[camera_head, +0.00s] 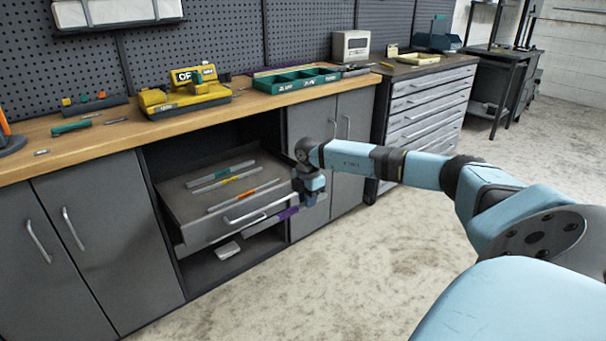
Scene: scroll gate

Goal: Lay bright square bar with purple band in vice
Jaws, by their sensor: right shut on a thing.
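My right gripper (308,197) is at the right front corner of the open drawer (190,206), pointing down. It is shut on the right end of a bright bar with a purple band (288,213). The bar reaches left in front of the drawer front, close to the handle, and the fingers hide its right end. Whether it touches the drawer front I cannot tell. A yellow and black device (183,95) on the workbench may be the vice; its jaws are too small to make out. My left gripper is out of view.
Several bars lie in the drawer, with green (223,173), orange (248,193) and other bands. The wooden bench top (100,146) also carries a green tray (297,80) and small tools. A pale object (228,250) lies below the drawer. The floor at right is clear.

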